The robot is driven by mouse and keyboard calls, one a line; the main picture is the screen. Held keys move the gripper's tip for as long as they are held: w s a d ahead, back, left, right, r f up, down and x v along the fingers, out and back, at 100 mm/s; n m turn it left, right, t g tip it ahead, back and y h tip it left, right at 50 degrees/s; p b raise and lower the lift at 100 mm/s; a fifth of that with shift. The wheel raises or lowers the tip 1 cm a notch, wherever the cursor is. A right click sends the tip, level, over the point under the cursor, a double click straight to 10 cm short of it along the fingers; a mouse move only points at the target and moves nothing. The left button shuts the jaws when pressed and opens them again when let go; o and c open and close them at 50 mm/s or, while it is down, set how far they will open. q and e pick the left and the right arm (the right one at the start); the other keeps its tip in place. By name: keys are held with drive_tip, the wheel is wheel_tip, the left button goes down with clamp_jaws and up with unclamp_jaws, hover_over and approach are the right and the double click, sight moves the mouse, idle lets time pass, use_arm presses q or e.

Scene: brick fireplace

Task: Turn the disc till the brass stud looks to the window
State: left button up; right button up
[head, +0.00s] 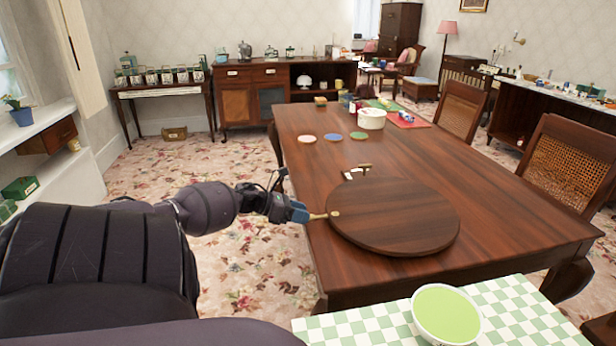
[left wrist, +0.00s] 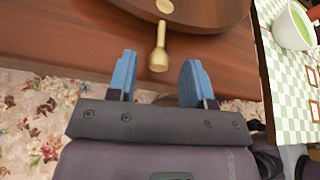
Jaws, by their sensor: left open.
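The round dark wooden disc (head: 400,222) lies flat on the long table. A small round brass stud (head: 335,213) sits on its top near the left rim; it also shows in the left wrist view (left wrist: 165,6). A pale tan peg (head: 319,216) sticks outward from the rim just beside the stud. My left gripper (head: 301,213) is at the disc's left side, open. In the left wrist view the peg's rounded end (left wrist: 158,60) lies between and a little ahead of the blue fingertips (left wrist: 157,78), apparently touching neither. My right gripper is not in view.
A window (head: 10,75) is at the far left, above a white sill. A second peg (head: 363,167) shows at the disc's far edge by a small white item. Coasters, a white pot (head: 372,119) stand farther back. A green bowl (head: 446,315) sits on checked cloth in front.

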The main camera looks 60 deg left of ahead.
use_arm(q)
drive_tip(key=p+v, duration=0.1)
drive_tip(key=v, duration=0.6)
drive_tip(key=shift+s, duration=0.1)
idle(0.5)
